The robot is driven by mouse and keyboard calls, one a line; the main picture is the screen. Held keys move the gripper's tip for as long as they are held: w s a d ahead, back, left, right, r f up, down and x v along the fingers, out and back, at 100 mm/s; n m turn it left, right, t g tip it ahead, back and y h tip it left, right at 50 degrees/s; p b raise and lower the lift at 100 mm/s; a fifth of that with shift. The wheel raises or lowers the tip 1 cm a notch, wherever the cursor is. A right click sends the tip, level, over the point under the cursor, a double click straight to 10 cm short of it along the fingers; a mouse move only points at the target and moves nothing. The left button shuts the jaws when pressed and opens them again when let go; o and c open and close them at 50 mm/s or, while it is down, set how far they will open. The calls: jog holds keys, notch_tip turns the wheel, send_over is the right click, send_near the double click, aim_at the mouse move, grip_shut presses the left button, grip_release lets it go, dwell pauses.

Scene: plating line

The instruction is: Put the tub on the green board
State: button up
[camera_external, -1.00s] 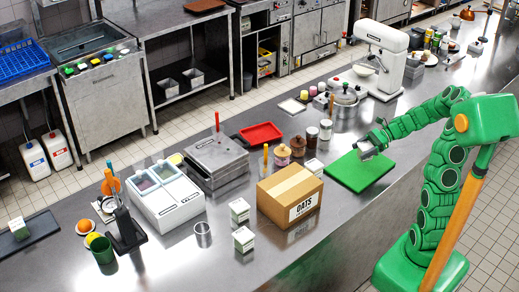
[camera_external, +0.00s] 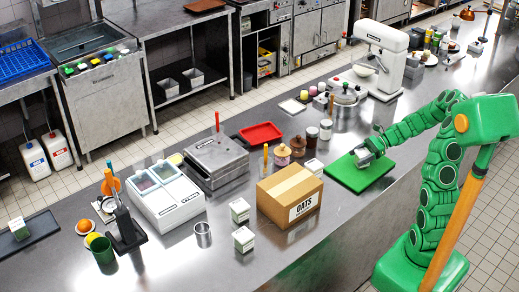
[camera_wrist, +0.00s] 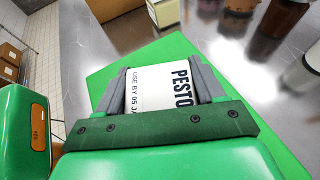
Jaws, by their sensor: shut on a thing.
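My gripper (camera_external: 364,157) is over the far part of the green board (camera_external: 360,179), close to its surface. It is shut on a white tub (camera_wrist: 158,90) with PESTO and a use-by date printed on it. In the wrist view the tub sits between the two grey fingers, with the green board (camera_wrist: 250,82) around and beneath it. In the external view the gripper mostly hides the tub, and I cannot tell whether its base touches the board.
An OATS carton (camera_external: 291,196) stands left of the board. Jars (camera_external: 326,129) and a pot (camera_external: 345,95) stand behind the board. The board's near part is bare.

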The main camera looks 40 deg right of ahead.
jog(key=o, duration=1.2)
jog(key=shift+r, duration=0.1)
jog(key=v, duration=1.2)
jog(key=s+a+r+n+g+h, duration=0.2)
jog(key=s+a+r+n+g, duration=0.15)
jog(key=a+n, duration=0.45)
jog(key=s+a+r+n+g+h, duration=0.2)
jog(key=s+a+r+n+g, duration=0.15)
jog(key=a, duration=0.95)
jog(key=shift+s+a+r+n+h, duration=0.1)
jog(key=shift+s+a+n+h, duration=0.4)
jog(key=shift+s+n+h, duration=1.9)
jog(key=shift+s+a+r+n+h, duration=0.1)
jog(key=shift+s+a+n+h, duration=0.8)
jog(key=shift+s, duration=2.95)
jog(key=shift+s+a+r+n+h, duration=0.15)
jog(key=shift+s+n+h, duration=0.75)
jog(key=shift+s+n, duration=1.75)
